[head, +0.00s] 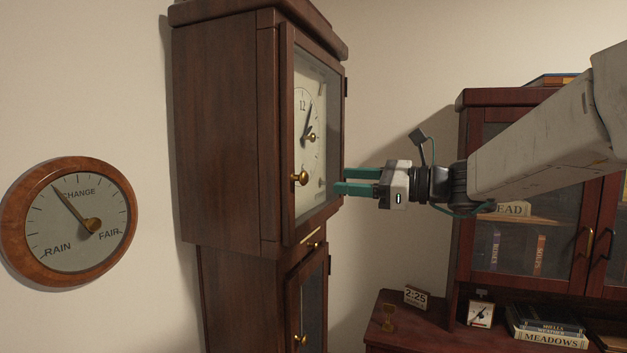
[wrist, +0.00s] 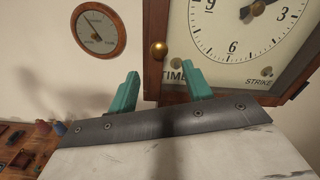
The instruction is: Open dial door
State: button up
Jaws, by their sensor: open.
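The dial door (head: 288,130) is the glazed upper door of a tall dark wooden clock (head: 222,130), and it looks shut against the case. In the wrist view the knob (wrist: 158,50) shows above and between the fingertips (wrist: 161,76), apart from both. The dial (wrist: 250,30) is partly cut off there.
A round wooden barometer (head: 68,220) hangs on the wall at left. A glazed bookcase (head: 475,150) and a desk top (head: 400,335) with small items stand at right.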

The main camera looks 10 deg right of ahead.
aim_at(307, 179)
jog(key=x, duration=0.8)
jog(key=shift+f, duration=0.1)
grip_shut()
jog(key=shift+d, duration=0.15)
